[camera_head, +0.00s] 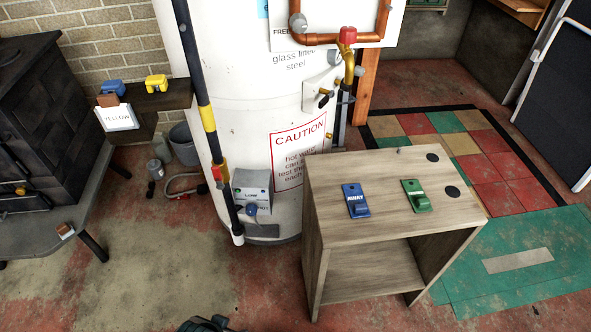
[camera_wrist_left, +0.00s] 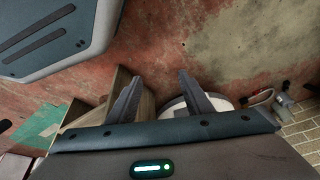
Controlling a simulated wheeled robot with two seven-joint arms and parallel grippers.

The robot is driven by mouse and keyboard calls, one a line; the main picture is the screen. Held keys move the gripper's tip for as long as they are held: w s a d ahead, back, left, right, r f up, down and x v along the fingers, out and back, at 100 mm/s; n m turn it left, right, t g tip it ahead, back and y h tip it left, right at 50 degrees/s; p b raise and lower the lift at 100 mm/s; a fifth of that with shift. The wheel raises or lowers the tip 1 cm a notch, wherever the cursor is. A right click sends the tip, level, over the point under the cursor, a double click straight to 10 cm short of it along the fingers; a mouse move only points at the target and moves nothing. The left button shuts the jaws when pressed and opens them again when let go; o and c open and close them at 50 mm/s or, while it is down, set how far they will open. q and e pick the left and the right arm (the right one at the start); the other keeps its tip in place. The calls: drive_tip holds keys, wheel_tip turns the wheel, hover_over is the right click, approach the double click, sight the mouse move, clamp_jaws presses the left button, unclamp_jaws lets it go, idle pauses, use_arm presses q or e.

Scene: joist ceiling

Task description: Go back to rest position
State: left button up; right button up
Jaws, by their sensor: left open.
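My left gripper (camera_wrist_left: 160,76) shows in the left wrist view with its two dark fingers apart. Nothing is between them; the red and grey worn floor shows through the gap. Beyond the fingers are the wooden stand and the white tank's base. In the head view only a dark piece of my own body shows at the bottom edge. My right gripper is in neither view.
A wooden stand (camera_head: 343,168) bears a blue switch (camera_head: 355,200) and a green switch (camera_head: 415,196). A white tank (camera_head: 255,110) stands behind it. A dark stove (camera_head: 45,120) and grey table (camera_head: 40,222) are left. Floor at front left (camera_head: 150,270) is clear.

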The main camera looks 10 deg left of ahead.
use_arm(q)
drive_tip(key=shift+t+h, duration=0.3)
drive_tip(key=shift+t, duration=0.3)
drive_tip(key=s+d+f+p, duration=0.1)
drive_tip(key=p, duration=0.8)
drive_tip(key=s+d+f+p, duration=0.1)
drive_tip(key=f+p, duration=0.1)
drive_tip(key=p, duration=0.7)
drive_tip(key=shift+s, duration=0.2)
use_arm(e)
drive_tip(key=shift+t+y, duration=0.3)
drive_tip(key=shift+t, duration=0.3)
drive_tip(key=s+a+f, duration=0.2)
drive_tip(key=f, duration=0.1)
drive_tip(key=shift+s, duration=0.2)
